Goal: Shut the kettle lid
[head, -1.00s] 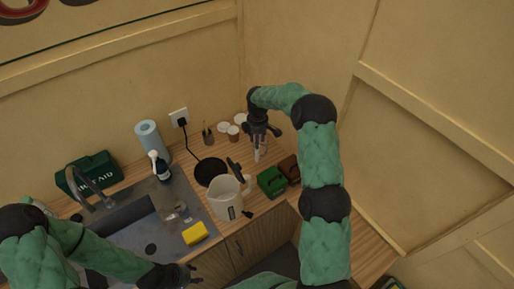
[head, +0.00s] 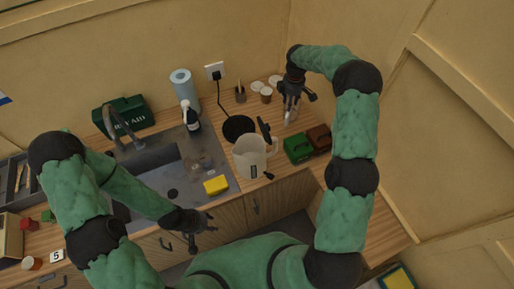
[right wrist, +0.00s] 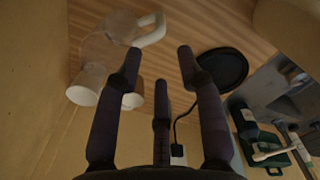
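The pale kettle (head: 247,160) stands on the wooden counter, in front of a round black base (head: 238,127). Its black lid (head: 264,131) stands raised above the rim, so the kettle is open. My right gripper (head: 291,103) is behind and to the right of the kettle, apart from it. In the right wrist view its fingers (right wrist: 160,70) are spread with nothing gripped; the black base (right wrist: 224,68) shows there, but I cannot make out the kettle. My left gripper (head: 203,229) is in front of the counter, low and left of the kettle, with fingers apart and empty.
Green and brown boxes (head: 299,147) stand right of the kettle. Small cups (head: 266,95) stand near my right gripper; a pale handled item (right wrist: 150,30) is close to its fingers. A yellow sponge (head: 216,185) lies left of the kettle, by the sink (head: 150,180).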

